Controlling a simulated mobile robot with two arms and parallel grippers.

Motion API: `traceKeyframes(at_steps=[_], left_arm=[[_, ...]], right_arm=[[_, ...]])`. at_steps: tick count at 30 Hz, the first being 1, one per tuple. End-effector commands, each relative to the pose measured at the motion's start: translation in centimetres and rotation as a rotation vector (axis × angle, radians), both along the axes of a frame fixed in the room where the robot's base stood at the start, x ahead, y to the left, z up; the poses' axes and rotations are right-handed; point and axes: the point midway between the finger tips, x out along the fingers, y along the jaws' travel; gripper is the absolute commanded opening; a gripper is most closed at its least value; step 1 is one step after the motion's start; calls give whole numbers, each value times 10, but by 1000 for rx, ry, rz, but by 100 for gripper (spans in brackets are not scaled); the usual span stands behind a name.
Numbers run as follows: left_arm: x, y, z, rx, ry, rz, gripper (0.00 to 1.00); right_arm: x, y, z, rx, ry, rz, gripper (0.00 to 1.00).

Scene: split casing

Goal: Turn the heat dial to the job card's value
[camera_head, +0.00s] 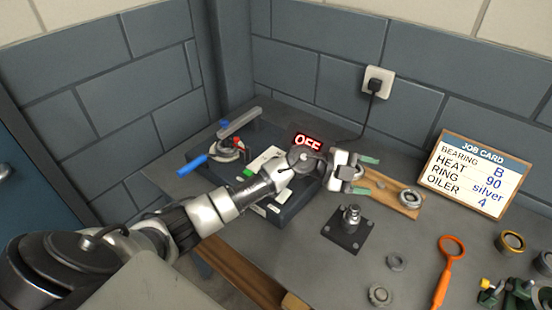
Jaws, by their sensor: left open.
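The job card (470,172) leans at the right and reads bearing B, heat 90, ring silver, oiler 4. The dark heater unit (290,212) stands at the back left, and its red display (307,142) reads OFF. I cannot make out the heat dial; my left arm crosses in front of part of the unit. My left gripper (367,175) is open and empty, with greenish fingertips pointing right. It is just right of the unit, above the bench near a wooden board. My right gripper is not in view.
A blue-handled lever (193,165) sits on the unit's left. A cord runs to the wall socket (378,82).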

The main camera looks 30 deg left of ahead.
Motion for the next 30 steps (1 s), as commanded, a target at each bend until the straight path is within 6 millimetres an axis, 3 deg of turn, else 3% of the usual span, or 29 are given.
traceKeyframes(at_steps=[5,7,12,15,18,21,30], left_arm=[[25,75,-25,453,270,-53,66],[30,118,-26,616,408,-7,66],[27,212,-9,897,711,177,66],[21,245,4,979,830,268,66],[17,261,10,1018,892,317,66],[16,265,6,1027,910,329,66],[15,263,-46,1025,909,322,66]], right_arm=[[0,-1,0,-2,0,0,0],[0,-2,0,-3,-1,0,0],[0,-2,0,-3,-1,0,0],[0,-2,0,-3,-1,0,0],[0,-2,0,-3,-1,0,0],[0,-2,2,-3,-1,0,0],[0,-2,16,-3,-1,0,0]])
